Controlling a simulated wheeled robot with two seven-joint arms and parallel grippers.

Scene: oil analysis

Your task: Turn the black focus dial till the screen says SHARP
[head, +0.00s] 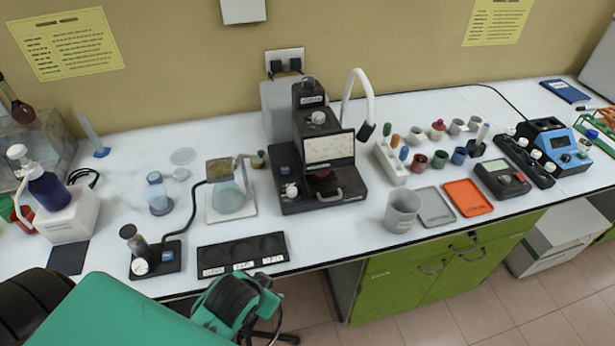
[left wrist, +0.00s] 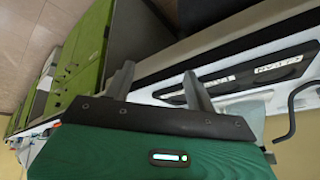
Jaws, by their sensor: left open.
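A dark microscope-like instrument (head: 285,160) stands at the back middle of the bench. Its small screen (head: 328,147) shows a pale, speckled picture; I cannot read any word on it. A pale-topped knob (head: 290,191) sits at its lower left front; I cannot make out for sure which part is the black focus dial. My left gripper (left wrist: 158,88) is open and empty in the left wrist view, its two fingers apart. In the head view my left arm is low at the front, before the bench edge and well short of the instrument. My right gripper is not in view.
A black labelled tray (head: 228,254) lies at the bench's front edge, also in the left wrist view (left wrist: 230,72). A flask (head: 230,197) stands left of the instrument. A grey beaker (head: 402,212) and an orange tray (head: 468,198) are to its right. Green cabinets (head: 400,285) are below.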

